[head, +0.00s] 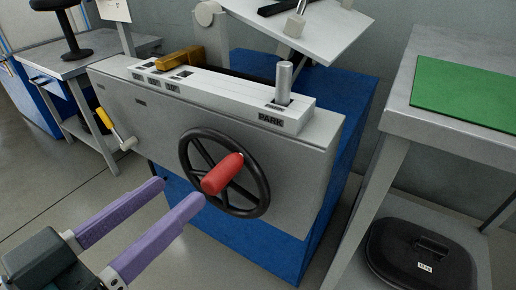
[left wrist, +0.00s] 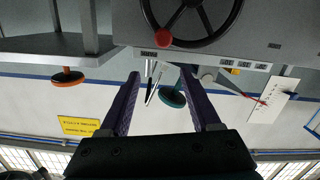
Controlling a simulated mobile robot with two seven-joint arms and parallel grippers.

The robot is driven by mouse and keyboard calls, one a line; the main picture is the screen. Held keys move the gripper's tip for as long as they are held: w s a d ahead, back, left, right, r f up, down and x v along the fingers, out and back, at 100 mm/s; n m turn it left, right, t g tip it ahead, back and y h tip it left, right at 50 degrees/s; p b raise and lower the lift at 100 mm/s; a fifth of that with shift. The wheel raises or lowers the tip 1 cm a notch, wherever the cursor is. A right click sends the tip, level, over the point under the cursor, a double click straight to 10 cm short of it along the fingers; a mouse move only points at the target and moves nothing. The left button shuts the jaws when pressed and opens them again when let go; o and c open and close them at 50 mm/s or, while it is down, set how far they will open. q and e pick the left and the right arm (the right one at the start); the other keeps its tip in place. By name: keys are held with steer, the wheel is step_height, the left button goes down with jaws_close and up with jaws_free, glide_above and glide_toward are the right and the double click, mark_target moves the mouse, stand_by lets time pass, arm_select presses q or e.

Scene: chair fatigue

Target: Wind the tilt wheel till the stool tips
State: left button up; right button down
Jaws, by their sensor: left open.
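The black tilt wheel (head: 264,188) is on the front of a grey machine panel (head: 150,115). A red knob (head: 222,174) sticks out from it, in front of the hub area in the head view. The wheel (left wrist: 222,33) and knob (left wrist: 164,37) also show at the top of the left wrist view, which looks upside down. My left gripper (head: 176,192) has purple fingers, open and empty, left of and below the knob, apart from it. I cannot clearly identify the stool; a teal disc (left wrist: 172,95) shows beyond the fingers in the wrist view. My right gripper is not in view.
A grey post (head: 284,80) stands by the PARK label. A yellow-handled crank (head: 110,125) is left of the wheel. A tilted white board (head: 320,28) is above.

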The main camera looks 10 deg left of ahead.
mark_target(207, 190)
arm_select(q)
step_height(207, 190, down, 4)
steer(key=f+t+b, duration=0.1)
steer(key=b, duration=0.2)
steer(key=b+x, duration=0.1)
steer(key=x, duration=0.5)
steer(key=b+x, duration=0.1)
steer(key=x, duration=0.2)
steer(key=shift+w+d+r+b, duration=0.1)
steer(key=shift+w+r+b, duration=0.2)
steer(key=shift+r+b, duration=0.1)
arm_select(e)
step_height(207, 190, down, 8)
arm_select(q)
jaws_close()
stand_by(0.3)
